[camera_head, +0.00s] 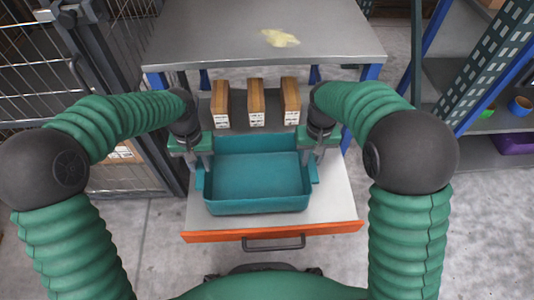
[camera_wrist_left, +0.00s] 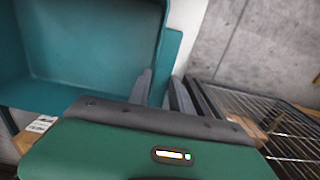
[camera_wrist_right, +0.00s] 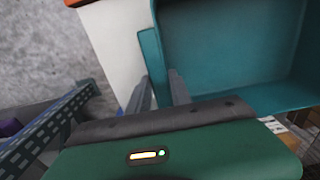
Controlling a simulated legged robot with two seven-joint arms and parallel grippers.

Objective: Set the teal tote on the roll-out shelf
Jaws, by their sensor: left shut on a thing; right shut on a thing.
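The empty teal tote (camera_head: 258,206) is upright over the pulled-out roll-out shelf (camera_head: 335,200), which has a pale top and an orange front edge. I cannot tell whether the tote's base touches the shelf. My left gripper (camera_head: 199,163) is shut on the tote's left side, and my right gripper (camera_head: 317,158) is shut on its right side. The tote also fills much of the left wrist view (camera_wrist_left: 85,45) and the right wrist view (camera_wrist_right: 235,50). The left gripper's fingers (camera_wrist_left: 160,90) and the right gripper's fingers (camera_wrist_right: 164,92) show at its side handles.
Three brown boxes, left (camera_head: 221,103), middle (camera_head: 256,103) and right (camera_head: 290,101), stand behind the tote. A grey tabletop (camera_head: 215,40) with a yellowish patch (camera_head: 280,38) lies above and beyond. A wire cage (camera_head: 100,60) stands left; racking (camera_head: 490,75) stands right.

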